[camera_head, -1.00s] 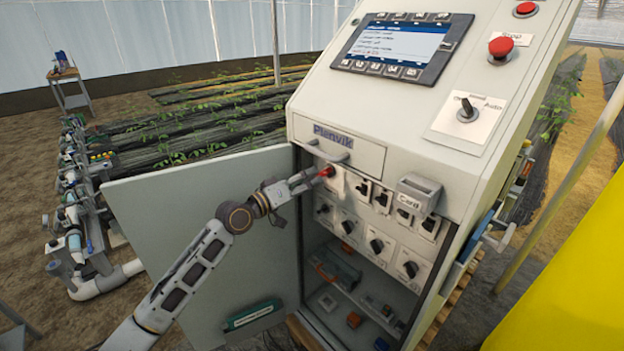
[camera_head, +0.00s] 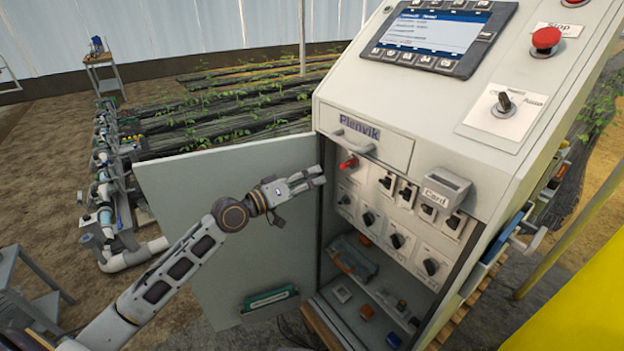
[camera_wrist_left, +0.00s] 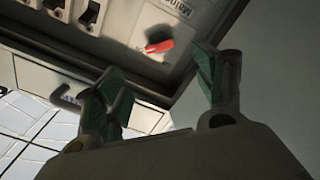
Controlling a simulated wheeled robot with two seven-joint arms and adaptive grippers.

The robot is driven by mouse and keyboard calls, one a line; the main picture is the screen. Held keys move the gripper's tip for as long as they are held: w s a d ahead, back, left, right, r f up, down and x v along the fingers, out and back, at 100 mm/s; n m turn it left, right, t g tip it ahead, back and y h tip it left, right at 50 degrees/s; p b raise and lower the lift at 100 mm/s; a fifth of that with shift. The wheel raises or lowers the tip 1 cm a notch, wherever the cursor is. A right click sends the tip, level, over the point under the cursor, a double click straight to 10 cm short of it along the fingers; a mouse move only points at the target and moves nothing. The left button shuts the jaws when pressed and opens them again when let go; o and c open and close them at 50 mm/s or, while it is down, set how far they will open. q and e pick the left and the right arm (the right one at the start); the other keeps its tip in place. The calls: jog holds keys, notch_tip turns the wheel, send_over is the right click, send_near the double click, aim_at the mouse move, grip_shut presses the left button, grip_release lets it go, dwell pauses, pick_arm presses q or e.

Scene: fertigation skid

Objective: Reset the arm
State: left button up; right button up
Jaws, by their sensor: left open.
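My left arm (camera_head: 190,262) reaches in from the lower left in front of the open cabinet door. Its gripper (camera_head: 316,177) is open and empty, a little left of the red switch handle (camera_head: 348,163) and apart from it. In the left wrist view the two fingers (camera_wrist_left: 160,98) stand wide apart, with the red handle (camera_wrist_left: 160,46) beyond them on the panel, below a partly cut-off label. My right gripper is not in view.
The open door (camera_head: 225,215) hangs left of the cabinet, behind my left arm. A control cabinet (camera_head: 415,110) carries a screen (camera_head: 437,38), a red stop button (camera_head: 546,38) and a selector switch (camera_head: 504,103). More rotary switches (camera_head: 397,240) sit inside. Pipework (camera_head: 108,210) stands at far left.

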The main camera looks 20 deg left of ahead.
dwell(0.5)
